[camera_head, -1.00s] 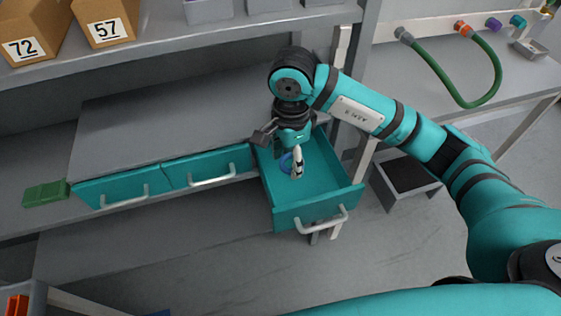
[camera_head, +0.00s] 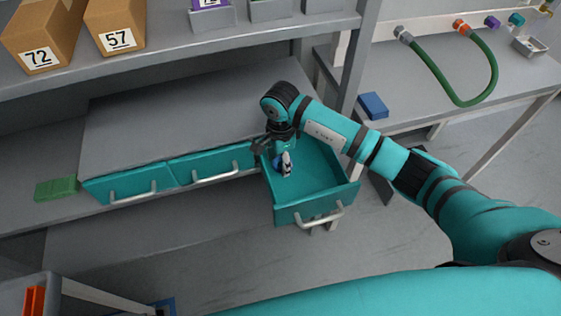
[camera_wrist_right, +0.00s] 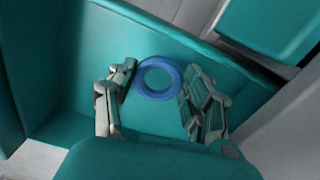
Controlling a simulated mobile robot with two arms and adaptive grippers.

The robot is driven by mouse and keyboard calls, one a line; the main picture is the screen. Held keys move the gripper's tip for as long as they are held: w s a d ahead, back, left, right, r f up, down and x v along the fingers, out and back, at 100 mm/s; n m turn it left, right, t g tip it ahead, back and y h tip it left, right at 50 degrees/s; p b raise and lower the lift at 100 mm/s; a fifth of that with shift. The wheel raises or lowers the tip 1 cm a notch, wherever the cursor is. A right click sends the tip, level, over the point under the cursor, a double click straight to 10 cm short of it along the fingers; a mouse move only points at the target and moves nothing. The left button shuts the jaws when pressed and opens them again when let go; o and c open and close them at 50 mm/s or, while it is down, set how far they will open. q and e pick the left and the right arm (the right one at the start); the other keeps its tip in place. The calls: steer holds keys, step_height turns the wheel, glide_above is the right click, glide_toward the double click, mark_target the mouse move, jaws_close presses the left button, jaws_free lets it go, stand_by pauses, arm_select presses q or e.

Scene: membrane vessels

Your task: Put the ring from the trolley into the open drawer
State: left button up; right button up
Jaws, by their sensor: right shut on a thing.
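The blue ring (camera_wrist_right: 158,97) lies between the two fingers of my right gripper (camera_wrist_right: 160,102) in the right wrist view, with the gripper shut on it. In the head view the ring (camera_head: 276,163) is a small blue patch, partly hidden by the gripper (camera_head: 284,166). The gripper points down inside the pulled-out teal drawer (camera_head: 327,178), near its back left. The drawer floor (camera_wrist_right: 75,85) shows beyond the ring; whether the ring touches it I cannot tell. The trolley cannot be made out for certain. My left gripper is not in view.
Two closed teal drawers (camera_head: 126,185) (camera_head: 211,168) are left of the open one. A green block (camera_head: 56,188) lies on the bench at far left. Numbered cardboard boxes (camera_head: 115,26) stand on the shelf above. A blue box (camera_head: 373,105) sits on the right bench.

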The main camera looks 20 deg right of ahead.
steer(key=shift+f, duration=0.95)
steer(key=shift+f, duration=0.1)
steer(key=o, duration=0.8)
steer(key=shift+o, duration=0.2)
step_height(320, 180, up, 12)
steer(key=p, duration=0.6)
steer(key=shift+p, duration=0.4)
